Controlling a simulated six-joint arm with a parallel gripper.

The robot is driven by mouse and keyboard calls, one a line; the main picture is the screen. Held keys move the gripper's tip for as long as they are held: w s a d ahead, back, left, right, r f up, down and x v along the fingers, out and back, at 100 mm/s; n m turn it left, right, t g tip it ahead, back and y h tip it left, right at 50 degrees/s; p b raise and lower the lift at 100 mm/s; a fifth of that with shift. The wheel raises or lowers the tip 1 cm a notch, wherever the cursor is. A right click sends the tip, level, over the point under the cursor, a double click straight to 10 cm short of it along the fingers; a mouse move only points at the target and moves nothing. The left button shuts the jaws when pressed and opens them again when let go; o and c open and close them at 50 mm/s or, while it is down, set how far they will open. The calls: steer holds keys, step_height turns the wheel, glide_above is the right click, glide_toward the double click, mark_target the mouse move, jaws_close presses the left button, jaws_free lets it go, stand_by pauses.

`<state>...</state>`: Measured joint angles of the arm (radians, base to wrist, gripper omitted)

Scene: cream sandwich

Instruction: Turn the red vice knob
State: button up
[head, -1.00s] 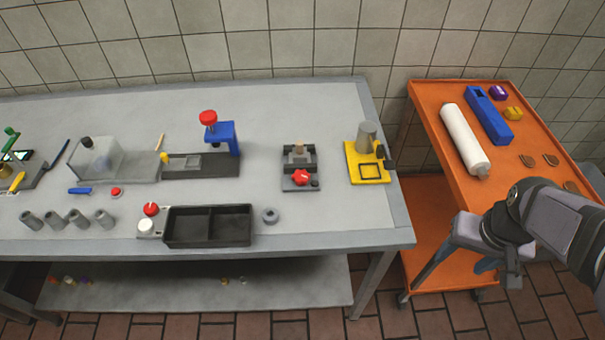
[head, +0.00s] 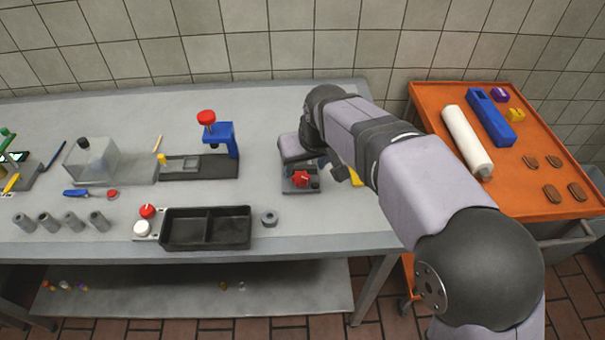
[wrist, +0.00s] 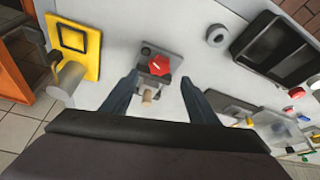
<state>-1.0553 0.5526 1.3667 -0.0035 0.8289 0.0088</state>
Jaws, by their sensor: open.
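The red vice knob (head: 301,179) sits on the front of the small dark vice (head: 287,186) on the grey table. In the wrist view the red knob (wrist: 159,64) and the vice (wrist: 176,62) lie ahead, with a tan peg (wrist: 147,96) in the vice. My gripper (wrist: 160,80) is open and empty above the vice; its two blue-grey fingers stand to either side of the peg, apart from the knob. In the head view my arm covers the back of the vice and hides the fingertips.
A yellow fixture (wrist: 90,66) with a grey cylinder (wrist: 68,80) stands close beside the vice. A black tray (head: 206,246) and a grey ring (head: 269,217) lie nearby. A blue press (head: 220,138) stands left. The orange cart (head: 540,207) is at right.

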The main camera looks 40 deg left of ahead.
mark_target(301, 178)
steer(key=shift+p+x, duration=0.75)
steer(key=shift+x, duration=2.7)
steer(key=c, duration=1)
